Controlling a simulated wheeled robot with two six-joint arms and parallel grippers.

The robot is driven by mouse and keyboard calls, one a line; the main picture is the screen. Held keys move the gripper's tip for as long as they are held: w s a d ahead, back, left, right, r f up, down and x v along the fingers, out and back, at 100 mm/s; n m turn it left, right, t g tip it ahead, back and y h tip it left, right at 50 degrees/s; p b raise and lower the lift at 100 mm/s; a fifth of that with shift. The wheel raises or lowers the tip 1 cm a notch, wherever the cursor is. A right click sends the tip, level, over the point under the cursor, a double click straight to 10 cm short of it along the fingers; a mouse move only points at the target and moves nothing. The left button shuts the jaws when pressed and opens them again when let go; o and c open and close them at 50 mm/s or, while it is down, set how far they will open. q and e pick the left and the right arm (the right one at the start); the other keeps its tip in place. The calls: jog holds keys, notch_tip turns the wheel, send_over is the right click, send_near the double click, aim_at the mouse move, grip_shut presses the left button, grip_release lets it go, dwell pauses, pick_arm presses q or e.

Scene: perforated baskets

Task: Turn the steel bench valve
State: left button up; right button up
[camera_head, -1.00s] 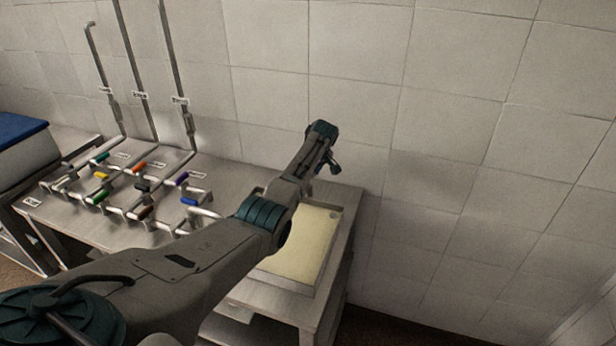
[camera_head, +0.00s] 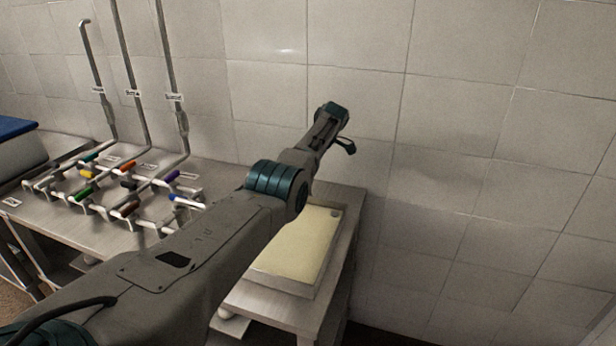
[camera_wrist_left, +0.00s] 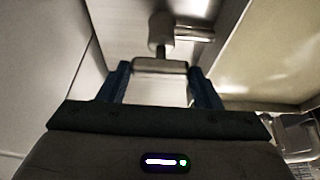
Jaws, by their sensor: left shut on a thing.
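In the left wrist view my left gripper (camera_wrist_left: 160,80) has a dark blue finger on each side of a pale grey crossbar handle (camera_wrist_left: 160,65) and is shut on it. A short stem and a rounded grey body (camera_wrist_left: 161,30) show beyond the handle. This looks like the steel valve, but its full form is cut off. In the head view my left arm reaches across the bench; I cannot make out the fingertips or held handle there. My right gripper is in neither view.
A bench (camera_head: 72,230) at the left carries several pipe valves with coloured levers, such as a purple one (camera_head: 172,176). A tray with a cream surface (camera_head: 303,240) lies beneath my arm. The tiled wall (camera_head: 450,140) stands behind. Upright pipes (camera_head: 172,70) rise at the left.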

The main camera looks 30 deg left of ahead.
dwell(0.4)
pick_arm(q)
jog(key=o, duration=1)
jog(key=shift+d+r, duration=0.1)
jog(key=shift+r, duration=0.15)
jog(key=b+v, duration=0.2)
jog(key=v, duration=0.8)
jog(key=shift+r, duration=0.2)
